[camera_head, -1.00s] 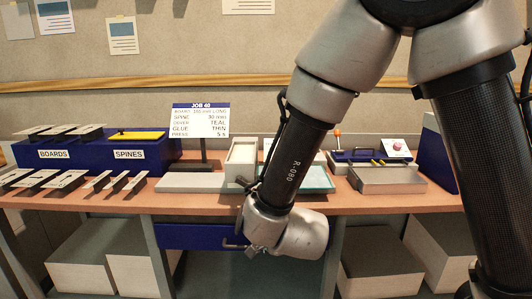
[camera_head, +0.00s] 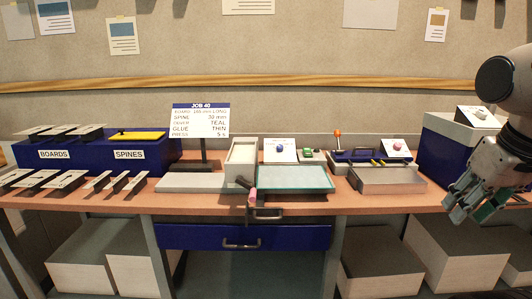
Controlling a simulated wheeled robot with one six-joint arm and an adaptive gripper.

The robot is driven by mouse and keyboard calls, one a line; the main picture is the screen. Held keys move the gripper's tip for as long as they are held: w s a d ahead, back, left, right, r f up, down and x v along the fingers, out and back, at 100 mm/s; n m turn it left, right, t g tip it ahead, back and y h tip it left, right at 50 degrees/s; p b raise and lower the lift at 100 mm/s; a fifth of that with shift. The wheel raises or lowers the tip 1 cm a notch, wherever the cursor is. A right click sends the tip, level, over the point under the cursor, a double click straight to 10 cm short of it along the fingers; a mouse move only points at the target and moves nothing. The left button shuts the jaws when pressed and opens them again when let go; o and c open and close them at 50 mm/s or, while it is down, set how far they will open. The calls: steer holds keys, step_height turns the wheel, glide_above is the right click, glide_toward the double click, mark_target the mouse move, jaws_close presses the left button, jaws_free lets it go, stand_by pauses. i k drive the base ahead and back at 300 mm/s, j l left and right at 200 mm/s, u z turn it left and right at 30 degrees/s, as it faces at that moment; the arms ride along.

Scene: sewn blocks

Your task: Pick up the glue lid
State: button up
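I cannot say for sure which thing is the glue lid. A grey lidded metal box (camera_head: 387,180) sits on the bench right of centre, and a shallow teal-edged tray (camera_head: 295,178) stands left of it. My gripper (camera_head: 474,212) is at the far right, beside the bench's right end and in front of a blue-and-white box (camera_head: 448,150). Its fingers point down and left. A green patch shows by the fingers; I cannot tell whether it is held or lies behind them.
A dark handle with a pink end (camera_head: 252,195) is at the bench's front edge. A job sign (camera_head: 201,120), a white open box (camera_head: 241,163) and a blue rack of boards and spines (camera_head: 95,152) stand left. A lever device (camera_head: 338,146) is behind the metal box.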

mark_target(122, 135)
steer(key=i+j, duration=0.2)
steer(key=j, duration=0.3)
steer(key=i+j, duration=0.2)
steer(key=j, duration=0.3)
steer(key=i+j, duration=0.15)
steer(key=j, duration=0.4)
steer(key=i+j, duration=0.2)
steer(key=j, duration=0.3)
steer(key=i+j, duration=0.2)
steer(key=j, duration=0.3)
steer(key=i+j, duration=0.2)
steer(key=j, duration=0.3)
steer(key=i+j, duration=0.2)
steer(key=j, duration=0.3)
steer(key=i+j, duration=0.15)
steer(key=j, duration=0.35)
